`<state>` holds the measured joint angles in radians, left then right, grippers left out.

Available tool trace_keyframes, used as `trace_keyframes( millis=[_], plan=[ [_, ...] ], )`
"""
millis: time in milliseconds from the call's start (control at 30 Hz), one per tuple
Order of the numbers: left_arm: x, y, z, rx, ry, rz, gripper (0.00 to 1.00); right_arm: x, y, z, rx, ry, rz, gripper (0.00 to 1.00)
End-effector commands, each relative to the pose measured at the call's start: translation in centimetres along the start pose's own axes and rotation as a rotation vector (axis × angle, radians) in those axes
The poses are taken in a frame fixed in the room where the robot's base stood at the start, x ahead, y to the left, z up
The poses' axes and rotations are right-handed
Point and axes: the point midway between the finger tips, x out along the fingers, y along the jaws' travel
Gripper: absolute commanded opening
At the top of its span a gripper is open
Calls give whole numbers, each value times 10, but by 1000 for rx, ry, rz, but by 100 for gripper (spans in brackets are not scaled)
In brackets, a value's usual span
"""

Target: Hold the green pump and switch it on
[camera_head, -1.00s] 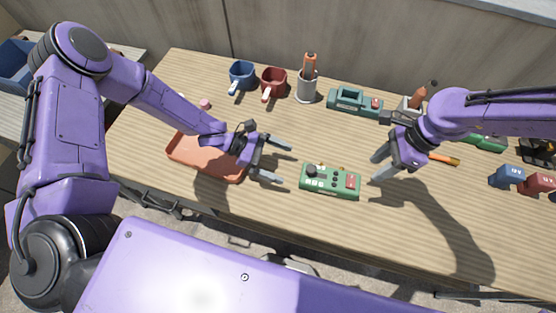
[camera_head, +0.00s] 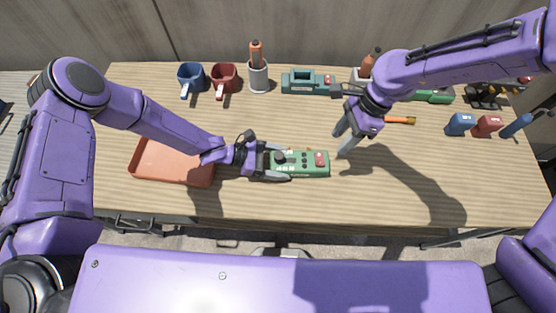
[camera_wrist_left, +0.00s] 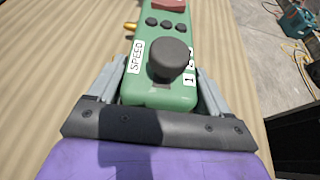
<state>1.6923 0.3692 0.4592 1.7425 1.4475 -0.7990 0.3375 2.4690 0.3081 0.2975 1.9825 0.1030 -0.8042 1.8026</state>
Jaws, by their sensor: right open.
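The green pump (camera_head: 303,171) lies on the bench in front of me. It has a black knob, several small dark buttons and a red switch (camera_head: 320,160) at its right end. In the left wrist view the green pump (camera_wrist_left: 160,92) shows its knob and a "SPEED" label close up. My left gripper (camera_head: 285,162) has one finger along each long side of the pump's left end, with no clear gap. My right gripper (camera_head: 342,143) is open and empty, above the bench just right of the pump.
An orange tray (camera_head: 165,165) lies left of the pump. Small blue (camera_head: 461,124) and red (camera_head: 487,126) blocks are at right. The front right is clear.

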Motion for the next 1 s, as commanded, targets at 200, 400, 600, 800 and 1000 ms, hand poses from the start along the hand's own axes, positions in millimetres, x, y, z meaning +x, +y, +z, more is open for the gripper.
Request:
trace_keyframes(
  millis=[200, 400, 600, 800, 1000],
  plan=[
    [0, 0, 0, -1, 0, 0, 23, 0, 0, 0, 0, 0, 0, 16],
    [0, 0, 0, -1, 0, 1, 23, -17, -7, 6, -16, 2, -41, 0],
    [0, 0, 0, -1, 0, 1, 23, -45, -4, 21, -517, 44, -89, 0],
    [0, 0, 0, 0, 0, 0, 23, -55, 1, 27, -1200, 99, -77, 0],
    [0, 0, 0, 0, 0, 1, 23, -59, 7, 30, -1869, 142, -31, 0]
  ],
)
